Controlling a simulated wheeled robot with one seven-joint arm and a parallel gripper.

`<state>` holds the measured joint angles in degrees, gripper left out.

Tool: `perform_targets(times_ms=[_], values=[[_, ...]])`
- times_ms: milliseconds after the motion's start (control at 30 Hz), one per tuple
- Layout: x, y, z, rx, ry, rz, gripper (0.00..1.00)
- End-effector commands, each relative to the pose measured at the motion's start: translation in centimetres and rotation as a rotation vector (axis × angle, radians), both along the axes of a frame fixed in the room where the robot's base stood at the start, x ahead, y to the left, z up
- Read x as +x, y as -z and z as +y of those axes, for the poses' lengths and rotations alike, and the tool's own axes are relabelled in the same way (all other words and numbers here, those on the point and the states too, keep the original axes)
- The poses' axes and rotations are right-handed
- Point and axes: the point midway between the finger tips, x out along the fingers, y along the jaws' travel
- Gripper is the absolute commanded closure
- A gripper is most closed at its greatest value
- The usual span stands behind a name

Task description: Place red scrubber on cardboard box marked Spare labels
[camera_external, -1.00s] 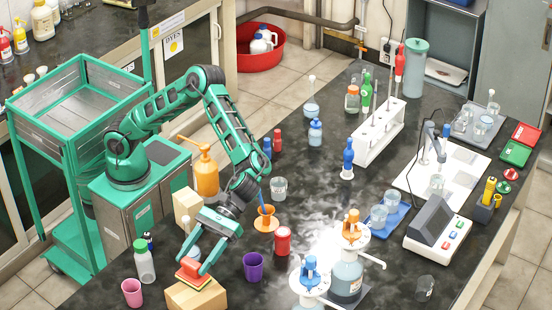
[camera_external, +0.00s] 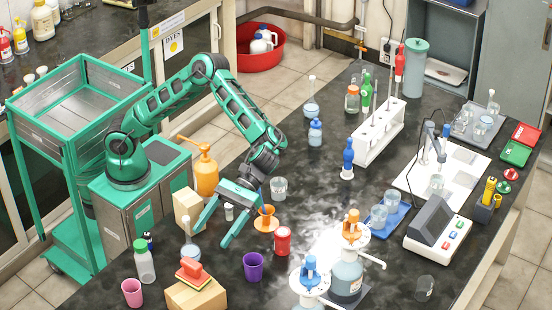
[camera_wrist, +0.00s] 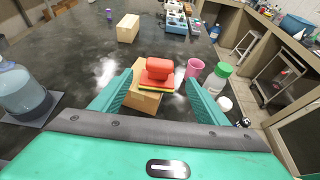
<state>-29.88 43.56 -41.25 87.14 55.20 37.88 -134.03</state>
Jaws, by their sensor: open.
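The red scrubber (camera_external: 192,271), with a red handle and a thin yellow layer under it, rests on top of a cardboard box (camera_external: 196,297) near the front of the bench. My gripper (camera_external: 209,227) is open and empty, up and behind the scrubber, apart from it. In the wrist view the scrubber (camera_wrist: 158,74) shows on its box (camera_wrist: 143,100), between and beyond my spread fingers. A second cardboard box (camera_external: 188,207) stands behind, beside the orange pump bottle. No label text is readable on either box.
A white bottle with green cap (camera_external: 145,262) and a pink cup (camera_external: 132,292) stand left of the scrubber. A purple cup (camera_external: 253,266), red cup (camera_external: 282,240) and orange funnel (camera_external: 267,220) stand right. Dispenser bottles (camera_external: 347,275) stand farther right.

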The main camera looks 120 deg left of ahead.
Motion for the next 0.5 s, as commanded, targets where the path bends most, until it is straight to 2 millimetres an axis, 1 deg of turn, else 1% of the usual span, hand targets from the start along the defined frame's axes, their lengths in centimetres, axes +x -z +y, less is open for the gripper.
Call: perform_targets(times_ms=[33, 100, 200, 500], values=[[0.1, -0.2, 0.7, 0.0, -0.002, -0.001, 0.32], [0.1, -0.5, 1.3, 0.0, -0.002, -0.001, 0.32], [0.0, -0.7, 1.8, 0.0, -0.001, -0.001, 0.32], [0.0, -0.8, 2.0, 0.001, 0.001, -0.001, 0.32]])
